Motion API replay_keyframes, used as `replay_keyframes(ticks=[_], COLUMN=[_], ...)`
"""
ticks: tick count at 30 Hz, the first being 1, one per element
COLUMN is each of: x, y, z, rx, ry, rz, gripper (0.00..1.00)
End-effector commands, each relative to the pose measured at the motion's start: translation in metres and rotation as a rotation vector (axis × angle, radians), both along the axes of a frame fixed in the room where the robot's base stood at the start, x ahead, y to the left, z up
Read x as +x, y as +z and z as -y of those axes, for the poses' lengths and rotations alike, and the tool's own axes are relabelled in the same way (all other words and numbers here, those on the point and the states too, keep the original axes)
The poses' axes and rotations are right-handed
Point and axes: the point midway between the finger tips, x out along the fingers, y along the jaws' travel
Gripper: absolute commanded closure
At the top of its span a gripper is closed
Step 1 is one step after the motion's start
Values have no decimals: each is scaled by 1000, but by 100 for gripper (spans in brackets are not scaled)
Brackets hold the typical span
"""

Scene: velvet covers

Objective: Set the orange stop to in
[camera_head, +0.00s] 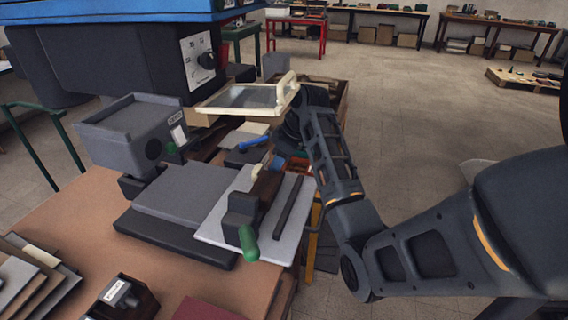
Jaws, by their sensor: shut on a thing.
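A small orange-red part (298,163), which may be the orange stop, shows just left of my arm at the far right edge of the bench. My arm covers much of it, so I cannot tell its shape or position. My arm comes in from the right, rises to a bend beside a cream frame, and its dark far end turns down behind its own link. My gripper's fingers are hidden there, and I cannot see what they touch.
A pale plate (210,228) carries a dark block with a green handle (248,243) and a dark bar. A blue lever (255,141) lies behind it. The cream frame (240,111) stands out above. A grey box machine (130,135) is at left. Open floor lies right.

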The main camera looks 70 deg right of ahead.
Motion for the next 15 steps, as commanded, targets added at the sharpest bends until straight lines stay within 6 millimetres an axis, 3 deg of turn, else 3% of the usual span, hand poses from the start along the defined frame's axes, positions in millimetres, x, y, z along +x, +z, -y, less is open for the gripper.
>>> replay_keyframes(ticks=[4,5,12,15], x=[0,0,0,0], y=[0,0,0,0], z=[0,0,0,0], rx=[-2,-2,-1,-1], ry=[-2,-2,-1,-1], rz=[-1,-1,-1,-1], gripper=[100,73,50,49])
